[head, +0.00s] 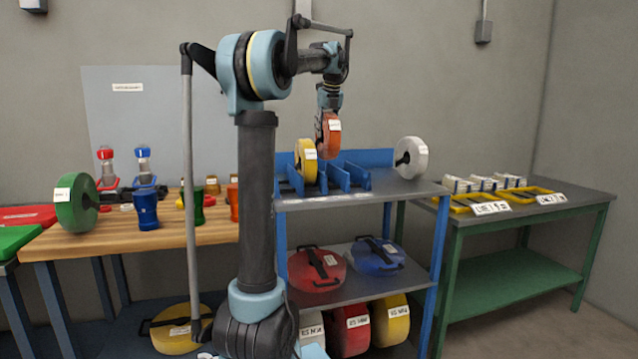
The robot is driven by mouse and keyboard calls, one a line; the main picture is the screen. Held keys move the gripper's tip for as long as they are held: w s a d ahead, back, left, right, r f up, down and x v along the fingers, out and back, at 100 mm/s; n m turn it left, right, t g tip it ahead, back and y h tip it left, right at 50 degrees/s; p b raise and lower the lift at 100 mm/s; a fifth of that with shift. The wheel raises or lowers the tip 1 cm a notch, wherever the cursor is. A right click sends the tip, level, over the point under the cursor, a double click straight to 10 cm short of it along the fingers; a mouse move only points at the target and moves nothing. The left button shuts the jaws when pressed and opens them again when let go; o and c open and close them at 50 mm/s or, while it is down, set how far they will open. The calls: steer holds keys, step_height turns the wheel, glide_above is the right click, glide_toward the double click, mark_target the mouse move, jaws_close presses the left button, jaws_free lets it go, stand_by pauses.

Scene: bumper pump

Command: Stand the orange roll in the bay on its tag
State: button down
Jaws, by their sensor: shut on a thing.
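My gripper (322,122) is shut on the orange roll (332,138) and holds it upright above the blue rack. The roll carries a small white label near its top. The blue rack (352,172) has several bays between upright dividers and stands on the top of the blue-framed shelf unit. A yellow roll (306,163) with a white label stands at the rack's left. The orange roll's lower edge is close to the dividers, and I cannot tell whether it touches anything. The bay tags are too small to read.
A white roll (412,157) stands right of the rack. A green roll (77,203) and several cups stand on the wooden bench (170,232) at left. A green-framed table (560,207) with yellow frames is at right.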

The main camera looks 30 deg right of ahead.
mark_target(329, 125)
steer(key=f, duration=0.5)
steer(key=shift+w+f, duration=0.2)
steer(key=shift+f, duration=2.2)
steer(key=c, duration=1.1)
jaws_free()
steer(key=shift+o, duration=0.2)
steer(key=shift+s, duration=0.1)
steer(key=v, duration=1.2)
steer(key=shift+a, duration=0.1)
steer(key=shift+s+f, duration=0.1)
